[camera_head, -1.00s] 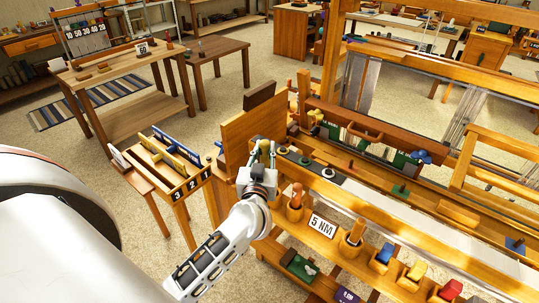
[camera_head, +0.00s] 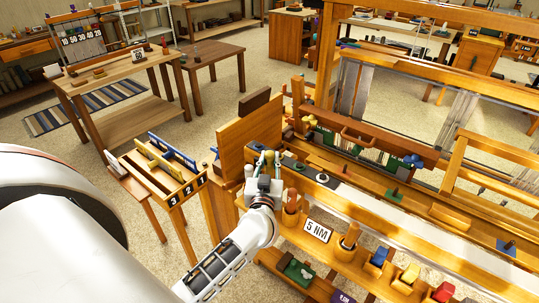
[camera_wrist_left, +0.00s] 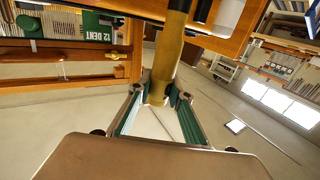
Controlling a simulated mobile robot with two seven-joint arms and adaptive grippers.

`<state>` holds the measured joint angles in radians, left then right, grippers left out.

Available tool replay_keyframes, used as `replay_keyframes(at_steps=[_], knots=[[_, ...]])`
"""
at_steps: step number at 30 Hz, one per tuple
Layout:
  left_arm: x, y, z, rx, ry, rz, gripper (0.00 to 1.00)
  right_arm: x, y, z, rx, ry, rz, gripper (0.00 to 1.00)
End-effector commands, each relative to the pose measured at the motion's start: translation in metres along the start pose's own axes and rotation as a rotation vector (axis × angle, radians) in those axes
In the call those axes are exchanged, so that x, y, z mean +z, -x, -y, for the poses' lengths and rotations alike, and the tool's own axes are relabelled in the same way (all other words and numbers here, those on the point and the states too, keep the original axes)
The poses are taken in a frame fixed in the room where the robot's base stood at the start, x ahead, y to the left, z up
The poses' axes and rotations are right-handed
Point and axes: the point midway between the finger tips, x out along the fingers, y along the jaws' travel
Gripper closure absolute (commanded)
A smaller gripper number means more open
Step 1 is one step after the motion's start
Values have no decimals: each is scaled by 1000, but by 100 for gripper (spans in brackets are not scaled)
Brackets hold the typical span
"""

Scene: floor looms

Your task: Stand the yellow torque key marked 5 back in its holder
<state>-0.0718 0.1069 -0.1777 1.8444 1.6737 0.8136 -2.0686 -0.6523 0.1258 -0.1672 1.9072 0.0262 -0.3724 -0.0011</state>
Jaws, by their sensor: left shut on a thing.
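My left gripper (camera_head: 266,160) is at the left end of the loom's front rail, above and left of a round wooden cup (camera_head: 291,219). In the left wrist view the gripper (camera_wrist_left: 157,100) is shut around a yellow rod-like handle, the yellow torque key (camera_wrist_left: 168,55). Its upper part runs out of the picture and no 5 shows on it. In the head view the key is mostly hidden by the gripper. A white "5 NM" sign (camera_head: 317,231) is fixed between that cup and a second wooden cup (camera_head: 345,253). My right gripper is not in view.
An upright wooden board (camera_head: 236,140) stands just behind the gripper. A dark strip with round pads (camera_head: 322,178) lies right of it. A numbered rack (camera_head: 165,178) stands left.

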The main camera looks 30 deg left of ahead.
Motion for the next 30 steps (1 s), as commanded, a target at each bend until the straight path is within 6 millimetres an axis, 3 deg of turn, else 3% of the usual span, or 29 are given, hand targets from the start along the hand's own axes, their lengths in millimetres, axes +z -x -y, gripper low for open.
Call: replay_keyframes(at_steps=[12,18,30], knots=[[43,0,0,0,-1,-2,100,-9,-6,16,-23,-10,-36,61],[51,0,0,0,1,-2,100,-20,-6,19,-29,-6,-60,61],[51,0,0,0,0,-2,100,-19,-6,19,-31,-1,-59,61]])
